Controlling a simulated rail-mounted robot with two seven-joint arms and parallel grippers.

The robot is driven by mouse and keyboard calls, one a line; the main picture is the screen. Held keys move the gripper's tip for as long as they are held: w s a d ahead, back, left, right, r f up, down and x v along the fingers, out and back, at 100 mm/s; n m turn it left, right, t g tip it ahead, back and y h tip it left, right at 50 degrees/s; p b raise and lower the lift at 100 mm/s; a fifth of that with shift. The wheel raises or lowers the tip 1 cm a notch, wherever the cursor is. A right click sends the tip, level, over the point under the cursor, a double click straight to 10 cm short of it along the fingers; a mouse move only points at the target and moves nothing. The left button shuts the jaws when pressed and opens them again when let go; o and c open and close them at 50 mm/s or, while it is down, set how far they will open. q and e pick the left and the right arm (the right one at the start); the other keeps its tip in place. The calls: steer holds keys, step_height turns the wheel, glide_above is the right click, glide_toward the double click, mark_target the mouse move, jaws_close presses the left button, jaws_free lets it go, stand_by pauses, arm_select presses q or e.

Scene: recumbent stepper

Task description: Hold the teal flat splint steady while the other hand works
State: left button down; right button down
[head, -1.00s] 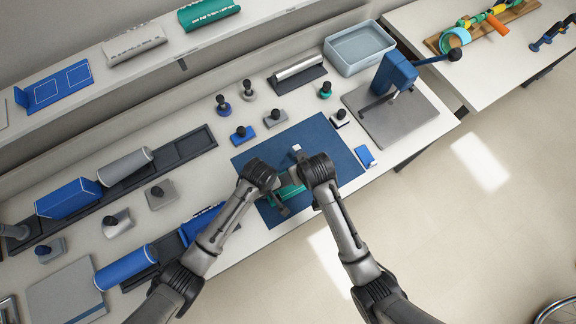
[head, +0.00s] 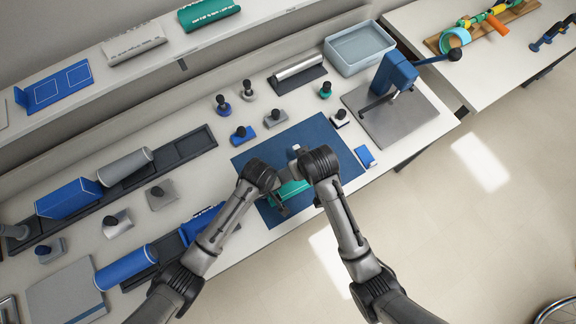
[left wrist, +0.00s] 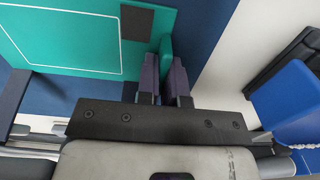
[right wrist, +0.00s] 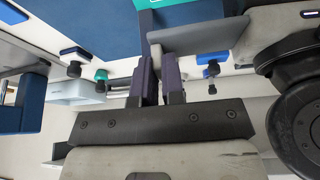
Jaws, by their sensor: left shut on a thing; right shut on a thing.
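The teal flat splint (head: 291,189) is over the blue mat, partly hidden by my arms in the head view. In the left wrist view the splint (left wrist: 75,40) is a flat teal plate with a white outline and a raised edge. My left gripper (left wrist: 166,75) is shut on that raised edge. My right gripper (right wrist: 158,70) is shut on a grey flat-bladed tool (right wrist: 200,37), whose narrow end is at the fingertips. A small teal corner (right wrist: 150,3) shows beyond it; I cannot tell if they touch.
The blue mat (head: 252,152) has bare room at its back and right. Several knobbed blocks, such as a grey one (head: 276,118), stand behind it. A press with a blue head (head: 395,72) and a pale blue bin (head: 359,47) stand at right. Dark trays (head: 185,148) lie left.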

arm_select(q)
steer(key=c, duration=1.2)
jaws_free()
arm_select(e)
steer(key=shift+a, duration=0.1)
